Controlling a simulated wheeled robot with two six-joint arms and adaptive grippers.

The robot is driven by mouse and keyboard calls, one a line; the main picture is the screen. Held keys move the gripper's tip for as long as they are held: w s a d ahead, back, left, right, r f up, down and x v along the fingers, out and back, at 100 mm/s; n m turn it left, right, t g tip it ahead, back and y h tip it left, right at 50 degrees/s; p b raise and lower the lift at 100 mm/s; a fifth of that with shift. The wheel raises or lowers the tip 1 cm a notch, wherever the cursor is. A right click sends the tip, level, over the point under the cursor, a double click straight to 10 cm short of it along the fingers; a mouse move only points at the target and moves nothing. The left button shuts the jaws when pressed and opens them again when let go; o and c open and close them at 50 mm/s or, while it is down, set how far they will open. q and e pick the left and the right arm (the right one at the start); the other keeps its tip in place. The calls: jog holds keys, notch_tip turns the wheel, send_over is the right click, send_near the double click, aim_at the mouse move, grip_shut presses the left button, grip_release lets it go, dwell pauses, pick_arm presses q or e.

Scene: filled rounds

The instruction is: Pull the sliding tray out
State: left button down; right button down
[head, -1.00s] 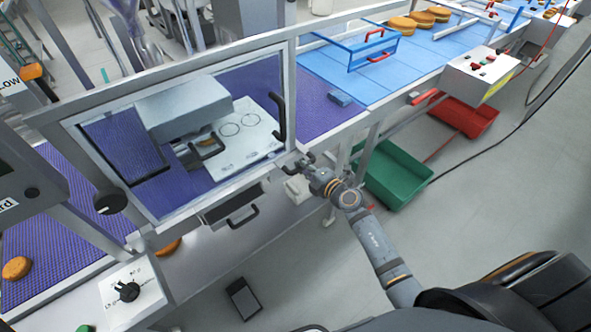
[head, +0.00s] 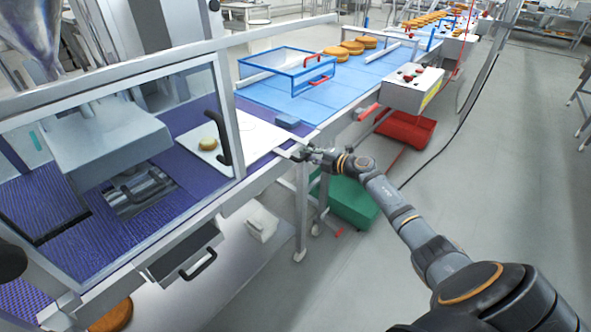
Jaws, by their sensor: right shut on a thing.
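The sliding tray (head: 256,131) is a flat white plate. It sticks out to the right past the upright of the clear guard, over the purple belt, with its left part seen through the guard panel. A small tan round (head: 209,144) lies on its left part. My right gripper (head: 303,152) is shut at the tray's near right corner, on what looks like its grip tab; the fingers hide most of that tab. My left gripper is not in view.
The guard (head: 226,85) has a black handle (head: 224,137) close to the tray. A grey press head (head: 105,140) stands behind the panel. A blue-framed clear cover (head: 287,75) is on the blue belt. Green (head: 347,203) and red (head: 405,130) bins sit below.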

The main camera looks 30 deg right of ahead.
jog(key=shift+w+d+f+b, duration=0.1)
jog(key=shift+w+d+b, duration=0.1)
jog(key=shift+d, duration=0.35)
jog(key=shift+w+d+f+b, duration=0.1)
jog(key=shift+d+b, duration=0.1)
jog(key=shift+d, duration=0.3)
jog(key=c, duration=1.6)
grip_release()
jog(key=shift+s+d, duration=0.1)
jog(key=shift+d, duration=0.05)
jog(key=shift+c, duration=0.2)
jog(key=o, duration=0.3)
jog(key=shift+s+d+r, duration=0.15)
jog(key=shift+s+d, duration=0.05)
jog(key=shift+w+a, duration=0.15)
jog(key=shift+a, duration=0.05)
jog(key=v, duration=0.7)
jog(key=shift+s+d, duration=0.1)
jog(key=shift+s, duration=0.2)
